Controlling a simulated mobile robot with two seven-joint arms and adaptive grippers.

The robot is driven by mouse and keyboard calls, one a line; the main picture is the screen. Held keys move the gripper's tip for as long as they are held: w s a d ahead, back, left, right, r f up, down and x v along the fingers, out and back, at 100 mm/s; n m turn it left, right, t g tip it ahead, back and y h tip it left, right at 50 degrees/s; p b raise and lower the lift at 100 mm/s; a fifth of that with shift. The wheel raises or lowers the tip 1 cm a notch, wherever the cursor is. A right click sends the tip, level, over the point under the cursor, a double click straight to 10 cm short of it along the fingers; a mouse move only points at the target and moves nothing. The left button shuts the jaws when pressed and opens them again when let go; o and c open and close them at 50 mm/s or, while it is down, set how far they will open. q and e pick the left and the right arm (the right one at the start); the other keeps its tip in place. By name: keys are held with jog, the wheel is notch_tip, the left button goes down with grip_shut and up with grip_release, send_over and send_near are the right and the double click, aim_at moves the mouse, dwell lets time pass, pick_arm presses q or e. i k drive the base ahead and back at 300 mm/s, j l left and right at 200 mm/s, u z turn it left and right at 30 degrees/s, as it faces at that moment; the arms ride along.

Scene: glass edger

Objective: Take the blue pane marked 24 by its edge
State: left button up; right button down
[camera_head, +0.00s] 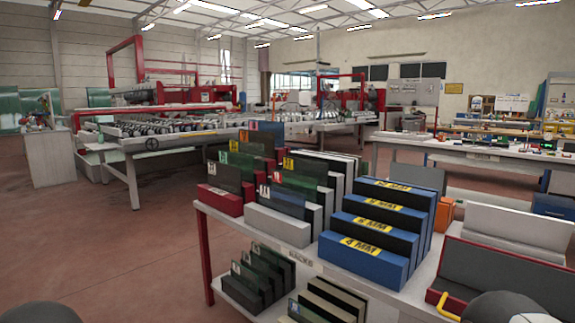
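Several dark panes stand on edge in stepped racks on a table (208,245) in front of me. Small coloured tags sit at their upper corners, too small to read, so I cannot tell which is the blue pane marked 24. A front pane (285,203) stands in a pale grey block, and another (224,176) in a red block. Lower panes (262,272) stand on the shelf beneath. Neither gripper is in view; only dark rounded parts, seemingly of my arms, show at the bottom corners.
A blue stepped block (362,262) labelled in MM stands right of the panes. A grey padded tray with red edges (500,275) and a yellow handle (443,304) lies at the right. A roller machine (190,130) stands behind. Open floor (90,235) is at the left.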

aim_at(289, 203)
jog(key=i+j, duration=0.25)
jog(key=i, duration=0.2)
jog(key=i+j, duration=0.25)
jog(key=i, duration=0.25)
jog(key=i+j+u, duration=0.1)
jog(key=i+j, duration=0.15)
jog(key=i, duration=0.2)
